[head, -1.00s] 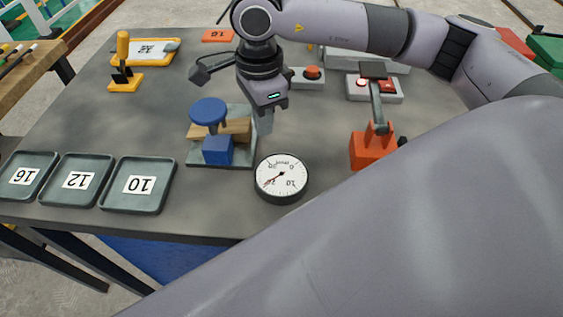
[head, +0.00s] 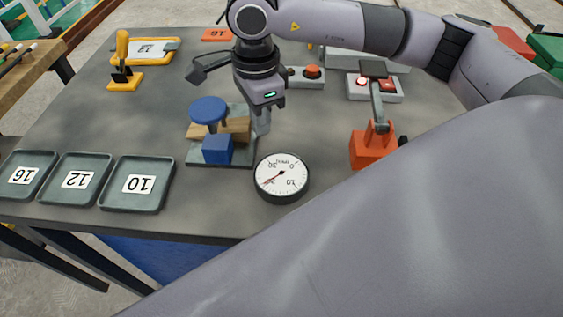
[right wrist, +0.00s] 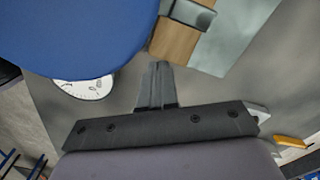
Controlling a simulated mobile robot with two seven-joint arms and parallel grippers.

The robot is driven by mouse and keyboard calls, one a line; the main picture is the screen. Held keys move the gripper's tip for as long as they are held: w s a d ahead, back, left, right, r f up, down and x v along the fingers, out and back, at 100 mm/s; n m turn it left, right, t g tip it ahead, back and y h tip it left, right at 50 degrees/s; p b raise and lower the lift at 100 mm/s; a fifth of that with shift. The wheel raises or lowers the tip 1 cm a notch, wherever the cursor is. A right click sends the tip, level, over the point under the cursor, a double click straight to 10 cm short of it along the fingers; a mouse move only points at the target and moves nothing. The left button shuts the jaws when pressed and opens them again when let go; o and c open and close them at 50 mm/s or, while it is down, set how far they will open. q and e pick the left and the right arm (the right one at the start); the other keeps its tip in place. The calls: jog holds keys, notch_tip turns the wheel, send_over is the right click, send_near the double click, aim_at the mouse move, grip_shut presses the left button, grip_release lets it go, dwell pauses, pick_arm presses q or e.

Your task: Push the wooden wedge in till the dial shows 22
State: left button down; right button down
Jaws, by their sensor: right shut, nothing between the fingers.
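The wooden wedge (head: 239,126) lies in the fixture on a grey plate (head: 230,163), between a round blue knob (head: 208,111) and a blue block (head: 217,150). The dial (head: 282,178) stands in front and to the right; its red needle points lower left, near the 20 mark, too small to read exactly. My right gripper (head: 262,130) is shut and empty, fingers down, at the wedge's right end. In the right wrist view, the fingertips (right wrist: 158,66) are at the wood's end (right wrist: 174,43); I cannot tell whether they touch. My left gripper is out of view.
Trays marked 16 (head: 27,176), 12 (head: 75,179) and 10 (head: 137,184) line the left front. An orange block with a lever (head: 372,148) stands right of the dial. Button boxes (head: 374,88) are behind. The table between trays and fixture is clear.

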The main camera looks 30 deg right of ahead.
jog(key=shift+w+a, duration=0.35)
jog(key=shift+a, duration=0.1)
dwell(1.2)
jog(key=shift+s+d+b, duration=0.2)
jog(key=shift+d+b, duration=0.2)
jog(key=shift+d, duration=0.7)
jog(key=shift+s+d+b, duration=0.25)
jog(key=shift+d+b, duration=0.1)
jog(key=shift+d, duration=0.75)
jog(key=shift+s+d+b, duration=0.2)
jog(key=shift+d+b, duration=0.2)
jog(key=shift+d, duration=0.7)
jog(key=shift+w+d+r+p, duration=0.35)
jog(key=shift+w+r+p, duration=0.1)
jog(key=shift+r, duration=0.3)
jog(key=shift+w+d+r+p, duration=0.35)
jog(key=shift+w+r+p, duration=0.15)
jog(key=shift+r, duration=0.3)
jog(key=shift+w+d+r+p, duration=0.35)
jog(key=shift+w+r+p, duration=0.1)
jog(key=shift+r, duration=0.3)
jog(key=shift+w+d+r, duration=0.15)
jog(key=shift+w+r, duration=0.05)
